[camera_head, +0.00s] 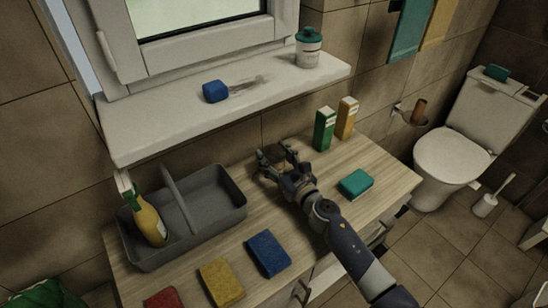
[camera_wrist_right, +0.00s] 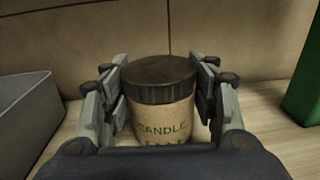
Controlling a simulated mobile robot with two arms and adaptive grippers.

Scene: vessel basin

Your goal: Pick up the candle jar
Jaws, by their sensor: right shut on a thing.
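The candle jar (camera_wrist_right: 162,108) is tan with a dark ribbed lid and green "CANDLE" lettering. In the right wrist view it stands upright between the two fingers of my right gripper (camera_wrist_right: 160,100), which is shut on its sides. In the head view my right gripper (camera_head: 277,158) is low over the wooden counter, near the wall behind it, and its fingers mostly hide the jar. I cannot tell whether the jar's base touches the counter. My left gripper is not in view.
A grey caddy (camera_head: 215,205) with a yellow spray bottle (camera_head: 150,222) stands left of the gripper. Green (camera_head: 324,130) and yellow (camera_head: 346,118) cartons stand to the right. Several sponges lie on the counter (camera_head: 385,171).

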